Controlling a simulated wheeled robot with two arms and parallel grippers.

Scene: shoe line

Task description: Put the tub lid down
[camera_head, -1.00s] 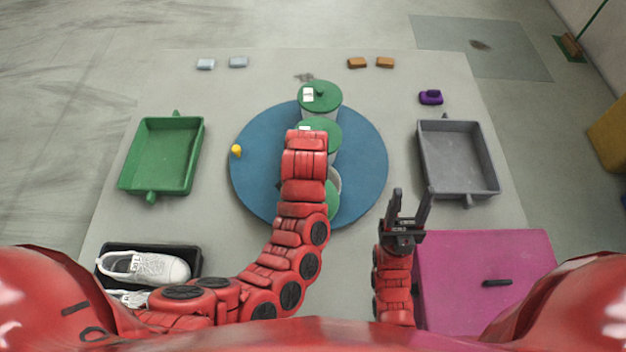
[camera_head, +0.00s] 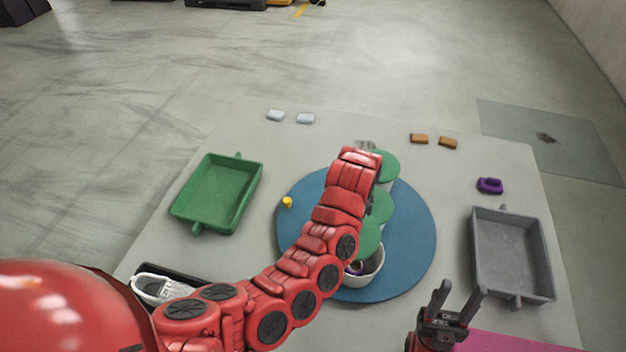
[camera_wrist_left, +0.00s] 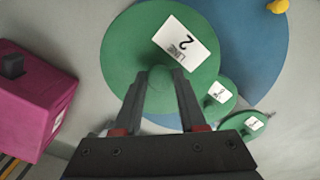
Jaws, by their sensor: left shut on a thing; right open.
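My left gripper (camera_wrist_left: 161,80) is shut on the knob of a green round tub lid (camera_wrist_left: 125,50) with a white "LINE 2" label. In the head view my left arm hides the gripper, and the front green disc (camera_head: 369,240) appears to be this lid, partly covering an open white tub (camera_head: 372,272). Something purple shows inside the tub. Two more green lids, a middle one (camera_head: 380,207) and a back one (camera_head: 386,165), sit on tubs. My right gripper (camera_head: 458,298) is open and empty at the front right.
The tubs stand on a blue round mat (camera_head: 415,245) with a yellow piece (camera_head: 287,202) at its left. A green tray (camera_head: 216,195) is left and a grey tray (camera_head: 512,255) right. A magenta box (camera_head: 505,343) is front right. Bare grey table lies between mat and trays.

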